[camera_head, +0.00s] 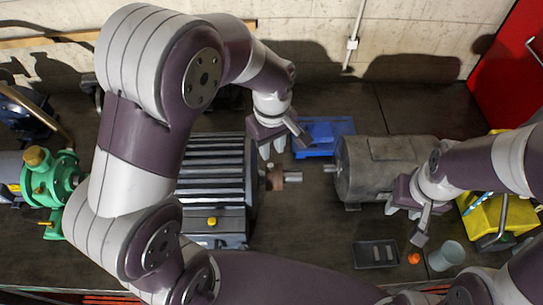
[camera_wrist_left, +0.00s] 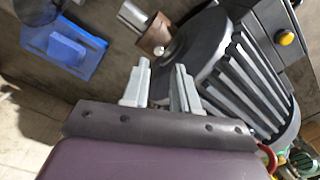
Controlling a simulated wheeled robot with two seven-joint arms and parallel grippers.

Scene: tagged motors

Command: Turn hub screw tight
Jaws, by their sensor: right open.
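A brown hub (camera_head: 288,177) sits on the shaft of the finned dark motor (camera_head: 215,180). It also shows in the left wrist view (camera_wrist_left: 155,36), with the silver shaft end (camera_wrist_left: 132,14) beyond it. I cannot make out its screw clearly. My left gripper (camera_head: 272,150) is above and behind the hub. In the left wrist view its two fingers (camera_wrist_left: 163,68) are apart with nothing between them, pointing towards the motor's shaft end. My right gripper (camera_head: 403,212) is open and empty, by the front right of the grey motor (camera_head: 385,165).
A dark tray (camera_head: 376,262), an orange piece (camera_head: 413,258) and a pale cup (camera_head: 447,256) lie at the front right, near a yellow bin (camera_head: 482,222). A green pump (camera_head: 55,178) is at the left.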

